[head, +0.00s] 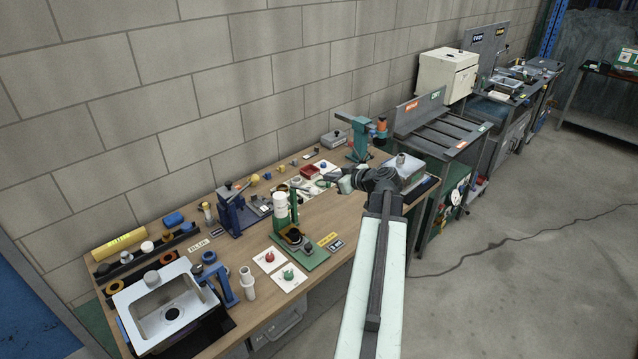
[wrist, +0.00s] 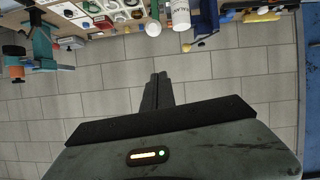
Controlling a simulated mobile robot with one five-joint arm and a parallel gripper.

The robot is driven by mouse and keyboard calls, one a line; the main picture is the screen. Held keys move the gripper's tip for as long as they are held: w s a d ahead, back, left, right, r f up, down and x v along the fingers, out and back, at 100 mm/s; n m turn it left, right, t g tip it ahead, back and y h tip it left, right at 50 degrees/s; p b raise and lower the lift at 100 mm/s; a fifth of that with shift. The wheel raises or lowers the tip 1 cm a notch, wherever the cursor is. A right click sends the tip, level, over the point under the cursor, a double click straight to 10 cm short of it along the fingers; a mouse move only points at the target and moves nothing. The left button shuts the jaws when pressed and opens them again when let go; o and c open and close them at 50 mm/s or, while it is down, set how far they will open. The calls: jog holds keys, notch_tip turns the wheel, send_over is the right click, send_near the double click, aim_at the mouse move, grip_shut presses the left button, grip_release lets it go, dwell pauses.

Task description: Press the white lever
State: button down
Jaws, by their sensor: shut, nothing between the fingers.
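I cannot pick out a white lever for certain in either view. A white upright cylinder (head: 281,207) stands by a green stand (head: 314,257) on the bench; a white cylinder also shows at the top of the wrist view (wrist: 180,14). A white pipe-like piece (head: 247,283) stands beside the sink. My gripper (head: 330,178) is over the right part of the bench, with its tip small and partly unclear. In the wrist view my gripper's dark fingers (wrist: 160,76) are together and empty, with the wall behind them.
The wooden bench (head: 340,213) runs along a block wall. A metal sink (head: 150,300) stands at its near left end. A blue device (head: 238,212) and a teal press (head: 358,135) stand on the bench. A grey slatted table (head: 440,130) lies beyond; the floor at right is open.

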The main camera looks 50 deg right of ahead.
jog(key=b, duration=0.4)
send_over(316, 194)
notch_tip(316, 194, down, 4)
jog(key=f+b, duration=0.2)
jog(key=shift+w+a+f, duration=0.15)
jog(key=shift+w+f, duration=0.15)
jog(key=shift+f, duration=0.1)
jog(key=shift+s+f+b, duration=0.25)
jog(key=shift+f+b, duration=0.4)
jog(key=shift+b, duration=0.2)
